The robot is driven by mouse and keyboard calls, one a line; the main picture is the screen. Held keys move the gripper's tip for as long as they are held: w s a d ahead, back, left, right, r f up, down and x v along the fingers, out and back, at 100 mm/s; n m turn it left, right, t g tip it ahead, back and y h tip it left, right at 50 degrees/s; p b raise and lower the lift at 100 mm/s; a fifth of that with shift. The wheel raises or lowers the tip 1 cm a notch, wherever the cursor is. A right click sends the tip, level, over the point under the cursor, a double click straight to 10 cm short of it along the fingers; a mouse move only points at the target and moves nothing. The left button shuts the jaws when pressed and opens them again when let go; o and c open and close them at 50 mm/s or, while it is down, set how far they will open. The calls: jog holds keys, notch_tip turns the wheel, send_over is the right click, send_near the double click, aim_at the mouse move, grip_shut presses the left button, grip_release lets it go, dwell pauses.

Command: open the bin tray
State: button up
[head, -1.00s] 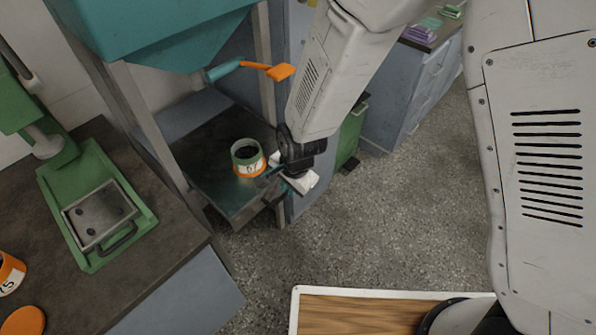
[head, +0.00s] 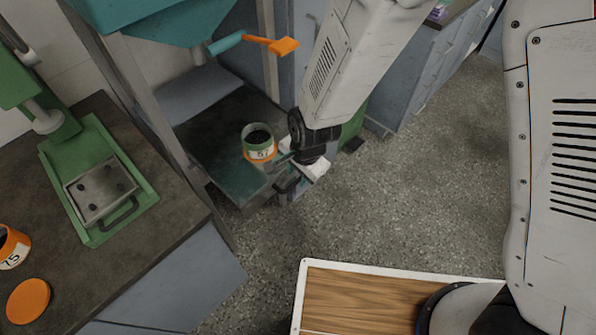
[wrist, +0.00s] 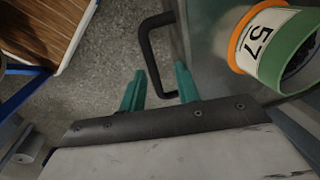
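The bin tray (head: 220,172) is a flat dark metal tray under the teal hopper. A green canister with an orange band and a "57" label (head: 259,143) stands on it. The tray's black U-shaped handle (wrist: 150,52) shows in the wrist view; in the head view it is largely lost behind my gripper. My gripper (head: 288,176) is at the tray's front right edge. Its two teal fingers (wrist: 158,85) are apart, with the near end of the handle showing between them. I cannot tell whether they touch it.
The teal hopper (head: 155,22) with an orange-handled lever (head: 270,44) hangs above the tray, between metal frame posts. A dark counter at left holds a green device (head: 130,175) and an orange lid (head: 28,299). Speckled floor (head: 400,210) is open at right.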

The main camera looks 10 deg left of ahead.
notch_tip(320, 180, up, 8)
jog(key=d, duration=0.1)
jog(key=shift+s+f, duration=0.15)
jog(key=shift+s, duration=0.3)
jog(key=shift+d, duration=0.1)
dwell(0.4)
jog(key=s+d+r+n+h, duration=0.1)
jog(key=s+d+r+n, duration=0.2)
jog(key=d+r, duration=0.9)
jog(key=s+d+r+n, duration=0.4)
jog(key=s+d+r, duration=0.6)
jog(key=d, duration=0.9)
notch_tip(320, 180, up, 2)
jog(key=shift+d+r+h, duration=0.2)
jog(key=shift+d+h, duration=0.15)
jog(key=shift+h, duration=0.05)
